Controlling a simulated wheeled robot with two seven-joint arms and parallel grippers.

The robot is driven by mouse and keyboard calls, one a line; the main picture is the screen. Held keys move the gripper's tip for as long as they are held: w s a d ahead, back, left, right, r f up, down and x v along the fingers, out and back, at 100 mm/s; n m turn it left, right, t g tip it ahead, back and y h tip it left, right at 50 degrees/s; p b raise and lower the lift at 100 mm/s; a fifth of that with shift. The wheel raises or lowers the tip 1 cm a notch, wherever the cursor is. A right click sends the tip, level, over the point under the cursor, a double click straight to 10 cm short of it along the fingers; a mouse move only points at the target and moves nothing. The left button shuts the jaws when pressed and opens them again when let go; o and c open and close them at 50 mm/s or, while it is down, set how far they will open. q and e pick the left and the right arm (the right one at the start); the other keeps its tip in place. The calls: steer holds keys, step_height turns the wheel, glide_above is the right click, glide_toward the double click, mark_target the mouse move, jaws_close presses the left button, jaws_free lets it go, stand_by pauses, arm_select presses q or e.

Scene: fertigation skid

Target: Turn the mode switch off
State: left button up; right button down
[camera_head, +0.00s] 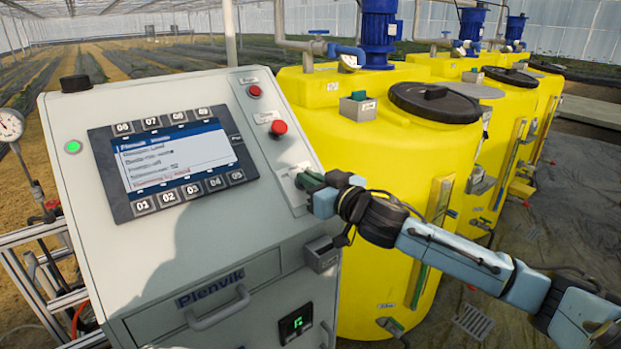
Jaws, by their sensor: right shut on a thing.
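The grey control cabinet (215,250) stands at the left, with a sloped front and a lit screen (175,158). My right gripper (309,182) is at the cabinet's right edge, below the red buttons, and is shut on the mode switch there. The gripper covers most of the switch, so its pointing direction cannot be read. A small dark green piece shows between the fingertips. The pale plate (290,178) beside it is partly visible. My left gripper is not in view.
A red mushroom button (278,128) and a smaller red button (255,91) sit above the gripper. A green lamp (73,147) glows at the left. Yellow tanks (400,150) with blue motors stand close behind my right arm. A handle (218,308) sticks out below the screen.

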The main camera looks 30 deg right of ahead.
steer(key=n+g+y+p, duration=0.1)
steer(key=n+y+p, duration=0.1)
steer(key=n+p, duration=0.1)
steer(key=n+g+y+p, duration=0.1)
steer(key=n+y+p, duration=0.1)
steer(key=n+p, duration=0.1)
steer(key=n+g+y+p, duration=0.1)
steer(key=n+y+p, duration=0.1)
steer(key=n+p, duration=0.1)
steer(key=shift+w+d+r+n+g+y, duration=0.1)
steer(key=shift+d+r+n+g+y, duration=0.2)
steer(key=shift+d+r+n+y, duration=0.1)
steer(key=shift+a+f+n+g+y+p, duration=0.1)
steer(key=shift+f+n+g+y+p, duration=0.1)
steer(key=shift+n+g+y+p, duration=0.55)
steer(key=shift+f+n, duration=0.1)
steer(key=shift+n, duration=0.15)
steer(key=c, duration=1.5)
jaws_free()
steer(key=shift+c, duration=0.2)
steer(key=shift+b, duration=0.3)
